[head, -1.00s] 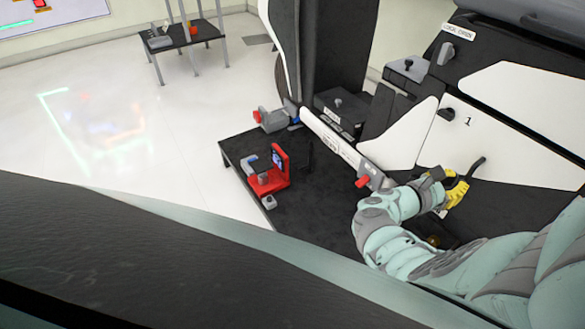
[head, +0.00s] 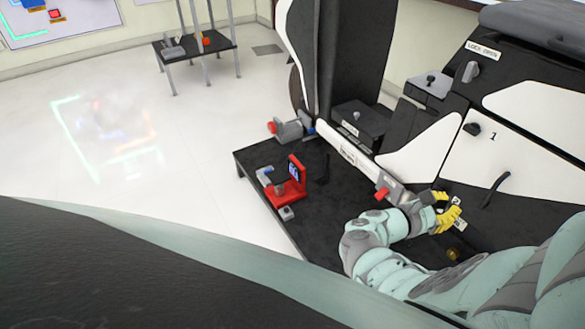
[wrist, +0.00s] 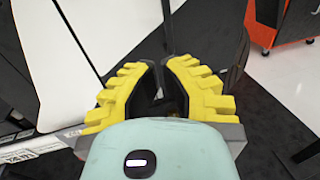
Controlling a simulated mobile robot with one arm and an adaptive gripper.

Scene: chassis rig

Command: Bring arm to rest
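My gripper (head: 449,214) has yellow ridged fingers and is beside the white and black chassis rig (head: 430,148), low near its numbered side panel. In the wrist view my gripper (wrist: 161,66) shows a narrow dark gap between its fingertips, with nothing visibly held. My arm (head: 395,255) is bent and reaches in from the lower right. A black curved handle (head: 495,189) on the panel stands apart to the right of the fingers.
A white bar with a red-tipped grey clamp (head: 389,189) lies close left of my gripper. A red fixture (head: 289,184) sits on the black platform (head: 262,158). A small table (head: 221,42) stands at the back. Open floor (head: 200,130) lies left.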

